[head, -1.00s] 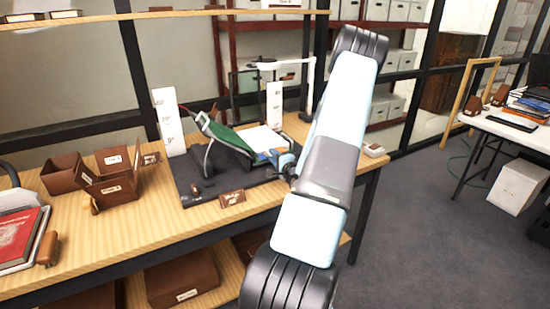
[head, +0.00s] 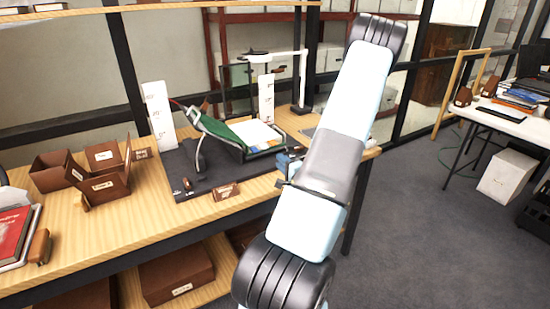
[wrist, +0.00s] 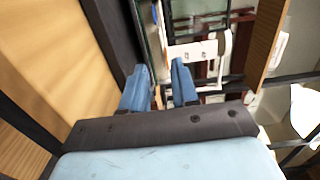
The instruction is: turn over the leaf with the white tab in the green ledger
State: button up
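The green ledger (head: 222,130) lies open and tilted on the dark mat of the workbench in the head view, with a pale leaf (head: 256,133) facing up on its right half. I cannot make out the white tab. My gripper (head: 284,163) is just beyond the ledger's right front corner, apart from it and partly hidden by my arm. In the wrist view the blue fingers of my gripper (wrist: 162,78) are spread, with nothing held between them.
A thin dark curved arm (head: 200,150) stands at the ledger's front left. A white-armed stand (head: 303,85) rises behind. Brown boxes (head: 104,185) and a red book (head: 15,232) occupy the bench's left.

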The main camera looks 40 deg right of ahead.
jog(key=shift+v, duration=1.25)
